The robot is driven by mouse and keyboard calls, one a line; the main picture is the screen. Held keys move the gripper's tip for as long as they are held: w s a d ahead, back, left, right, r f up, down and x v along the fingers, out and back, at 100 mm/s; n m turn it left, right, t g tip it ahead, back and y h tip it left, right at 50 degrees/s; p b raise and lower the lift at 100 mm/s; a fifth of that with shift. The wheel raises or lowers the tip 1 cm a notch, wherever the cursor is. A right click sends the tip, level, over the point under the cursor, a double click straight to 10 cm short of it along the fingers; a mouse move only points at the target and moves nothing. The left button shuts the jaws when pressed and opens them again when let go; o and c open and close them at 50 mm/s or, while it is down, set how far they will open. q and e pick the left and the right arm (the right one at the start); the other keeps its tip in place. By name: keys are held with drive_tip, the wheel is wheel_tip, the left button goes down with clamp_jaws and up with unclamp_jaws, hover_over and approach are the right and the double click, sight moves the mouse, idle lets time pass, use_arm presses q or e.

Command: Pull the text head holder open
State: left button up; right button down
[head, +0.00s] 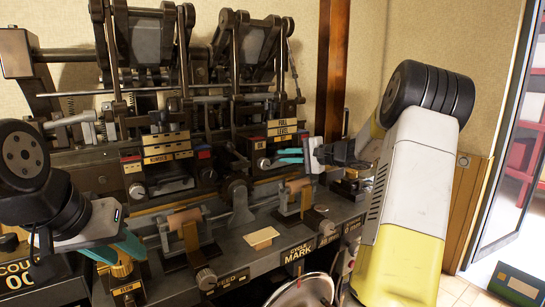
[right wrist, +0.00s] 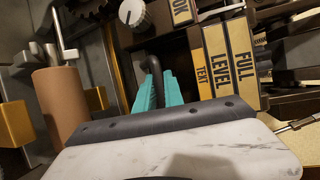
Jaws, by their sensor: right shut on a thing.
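The text head holder (head: 283,143) is a dark unit on the right half of the press, below gold plates reading FULL, LEVEL and TEXT. The label stack (right wrist: 222,60) also shows in the right wrist view, right of my fingers. My right gripper (head: 284,156) reaches in from the right with teal fingers at the front of this unit. In the right wrist view its fingers (right wrist: 157,88) are shut on a dark curved handle (right wrist: 154,67). My left gripper (head: 121,249) is at the lower left, its teal fingers by a brass cylinder; its opening is unclear.
A silver knob (right wrist: 131,13) is close to my right fingers. Copper-coloured rollers (head: 299,184) stand on the bed in front. A wooden post (head: 332,70) rises behind. A round metal dish (head: 303,291) is at the bottom.

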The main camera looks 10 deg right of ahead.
drive_tip(key=shift+s, duration=0.1)
idle(0.8)
drive_tip(key=s+d, duration=0.4)
drive_tip(key=s, duration=0.7)
drive_tip(key=shift+s, duration=0.3)
drive_tip(key=c, duration=1.5)
unclamp_jaws()
drive_tip(key=shift+o, duration=0.2)
drive_tip(key=shift+d, duration=0.15)
drive_tip(key=v, duration=0.7)
drive_tip(key=shift+s+d, duration=0.2)
drive_tip(key=shift+s, duration=0.05)
drive_tip(key=shift+a, duration=0.15)
